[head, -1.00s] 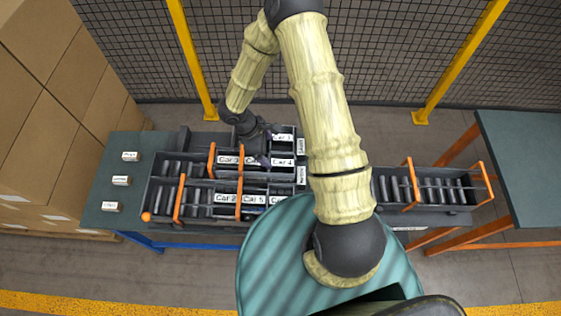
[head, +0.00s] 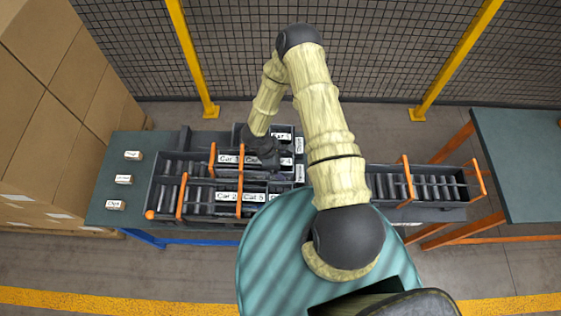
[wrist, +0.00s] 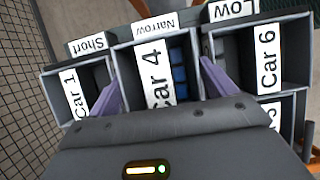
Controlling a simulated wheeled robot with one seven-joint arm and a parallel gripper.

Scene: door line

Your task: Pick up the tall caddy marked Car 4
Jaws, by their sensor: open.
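The caddy marked Car 4 (wrist: 153,62) is in the middle of the wrist view. It is a dark grey open box with a white label, and blue pieces show inside. A tag reading Narrow stands at its far end. My gripper (wrist: 160,90) is open, one purple finger near each side of this caddy. I cannot tell whether the fingers touch its walls. The near part of the caddy is hidden by my gripper body. In the head view my gripper (head: 268,158) is over the middle rack and covers most of the Car 4 label.
The Car 1 box (wrist: 75,92) is left of the Car 4 caddy and the Car 6 box (wrist: 268,65) is right, both close. Orange-handled carriers (head: 178,196) stand nearby on the bench. Three labelled blocks (head: 123,179) sit at the left. Mesh fencing is behind.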

